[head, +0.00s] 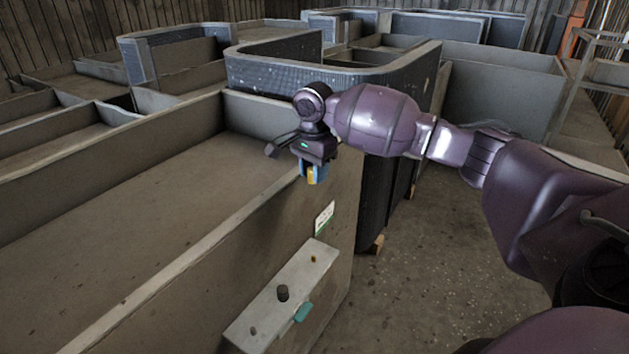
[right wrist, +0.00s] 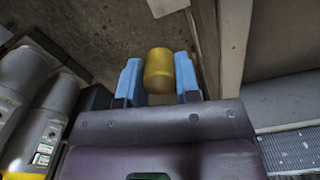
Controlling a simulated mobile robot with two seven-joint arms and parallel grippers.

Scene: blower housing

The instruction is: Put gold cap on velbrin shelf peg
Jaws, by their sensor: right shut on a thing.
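My right gripper (head: 313,177) is shut on the gold cap (right wrist: 158,70), which sits between its two blue fingers in the right wrist view. In the head view only a sliver of the cap shows between the fingers. The gripper hangs in the air by the bin wall's end, above and behind the shelf (head: 262,310). The shelf's top carries a dark upright peg (head: 283,292), a shorter dark stub (head: 253,331) and a small brownish spot (head: 313,259). The cap is apart from all of these. My left gripper is not in view.
A green-and-white label (head: 325,218), too small to read, is on the panel above the shelf. A teal tab (head: 303,312) is on the shelf's right edge. Long grey-brown bins (head: 130,225) fill the left. Open floor (head: 445,245) lies to the right.

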